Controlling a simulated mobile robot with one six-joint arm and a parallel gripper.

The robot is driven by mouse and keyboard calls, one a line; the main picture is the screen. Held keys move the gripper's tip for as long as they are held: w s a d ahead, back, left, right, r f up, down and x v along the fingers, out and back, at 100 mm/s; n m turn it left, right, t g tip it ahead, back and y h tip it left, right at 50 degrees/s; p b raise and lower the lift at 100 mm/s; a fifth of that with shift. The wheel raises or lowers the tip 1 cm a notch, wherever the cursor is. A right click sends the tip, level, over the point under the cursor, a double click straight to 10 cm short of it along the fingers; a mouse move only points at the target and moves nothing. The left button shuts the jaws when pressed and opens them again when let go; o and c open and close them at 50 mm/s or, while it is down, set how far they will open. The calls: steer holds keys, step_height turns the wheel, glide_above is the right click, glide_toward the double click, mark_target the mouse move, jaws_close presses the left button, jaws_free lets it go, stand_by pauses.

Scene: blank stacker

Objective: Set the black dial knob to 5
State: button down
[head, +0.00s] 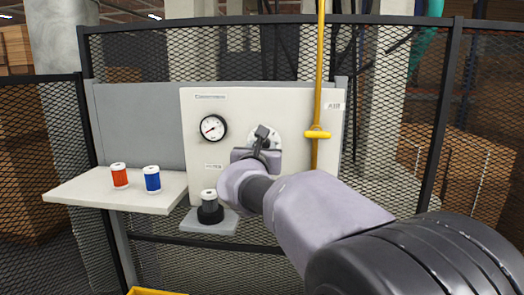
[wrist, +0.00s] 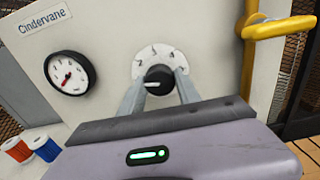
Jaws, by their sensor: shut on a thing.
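The black dial knob (wrist: 159,79) sits on a round white dial plate (wrist: 152,53) on the cream panel. My gripper (wrist: 158,82) is shut on the knob, with one finger on each side of it. A white mark on the knob points to the left in the wrist view. The dial's figures are too small to read surely. In the head view my gripper (head: 264,138) is at the dial plate (head: 276,139) and largely hides the knob.
A pressure gauge (head: 213,127) is left of the dial. A yellow pipe with a yellow handle (head: 317,134) runs close on the right. A red spool (head: 119,176) and a blue spool (head: 152,179) stand on a shelf (head: 110,200). A black-based part (head: 210,213) stands below the gauge.

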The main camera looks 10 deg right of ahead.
steer(key=shift+m+b, duration=11.15)
steer(key=shift+m, duration=5.55)
steer(key=shift+r, duration=0.1)
steer(key=c, duration=0.9)
jaws_free()
steer(key=shift+o, duration=0.2)
